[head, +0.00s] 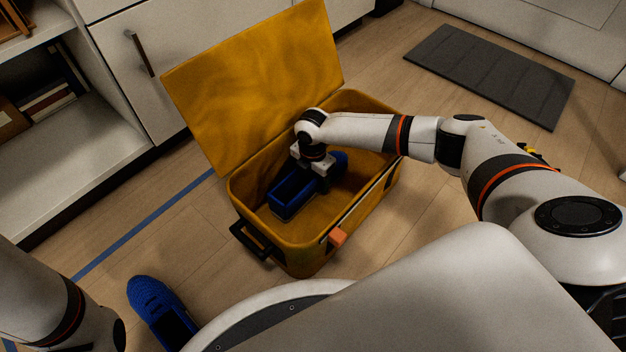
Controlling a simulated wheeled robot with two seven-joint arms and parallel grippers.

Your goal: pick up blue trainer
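One blue trainer (291,196) lies inside the open yellow suitcase (249,215). My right arm reaches in from the right, and my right gripper (314,172) points down at this trainer, over its middle. The fingertips are hidden against the shoe, so I cannot tell whether they grip it or only touch it. A second blue trainer (152,298) lies on the floor at the lower left, outside the suitcase, partly cut off by the bottom edge of the view. My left arm shows at the lower left corner near that trainer; its gripper is out of view.
The suitcase lid (250,75) stands open at the back. White cabinets and a shelf (70,160) with books stand at the left and back. A dark grey mat (490,75) lies at the upper right. A blue tape line (145,223) crosses the wooden floor.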

